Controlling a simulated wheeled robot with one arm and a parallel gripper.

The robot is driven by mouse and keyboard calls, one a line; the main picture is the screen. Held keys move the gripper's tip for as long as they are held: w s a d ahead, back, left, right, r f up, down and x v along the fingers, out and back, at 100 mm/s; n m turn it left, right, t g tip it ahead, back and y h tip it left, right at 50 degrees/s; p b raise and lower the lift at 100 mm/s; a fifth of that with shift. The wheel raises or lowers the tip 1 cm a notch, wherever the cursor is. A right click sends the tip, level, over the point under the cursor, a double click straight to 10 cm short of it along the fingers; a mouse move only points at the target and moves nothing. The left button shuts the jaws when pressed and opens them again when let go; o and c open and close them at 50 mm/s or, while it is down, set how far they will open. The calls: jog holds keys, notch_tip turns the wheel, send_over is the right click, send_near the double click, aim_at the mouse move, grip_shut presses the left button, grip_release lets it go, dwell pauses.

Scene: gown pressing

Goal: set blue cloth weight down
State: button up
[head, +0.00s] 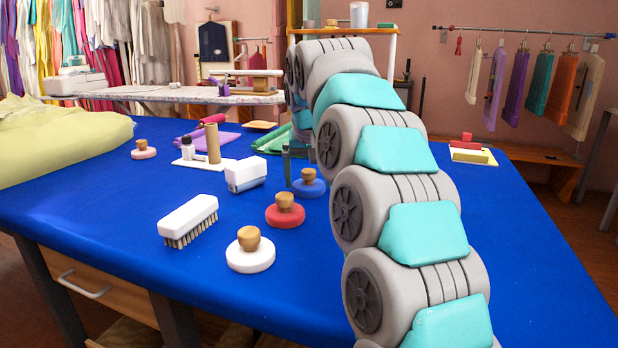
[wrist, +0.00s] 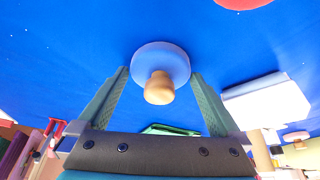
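The blue cloth weight (head: 308,184) is a round disc with a wooden knob, upright on the blue table beyond the red weight. In the wrist view the blue weight (wrist: 160,62) sits centred between my two fingers, knob towards my palm. My gripper (wrist: 160,72) is open, one finger at each side of the disc.
A red weight (head: 285,211) and a white weight (head: 250,251) stand nearer on the table. A white box-shaped tool (head: 245,174) is close on the left, and a white brush (head: 188,219) lies farther left. Green folded cloth (head: 264,143) lies behind. The front centre table is clear.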

aim_at(309, 189)
jog(key=shift+s+r, duration=0.1)
jog(key=shift+r, duration=0.5)
jog(key=v, duration=0.6)
jog(key=shift+s+r, duration=0.1)
jog(key=shift+r, duration=0.1)
jog(key=p+v, duration=0.3)
jog(key=v, duration=0.1)
jog(key=shift+s+r+p, duration=0.15)
jog(key=shift+r+p, duration=0.15)
jog(key=shift+p, duration=0.05)
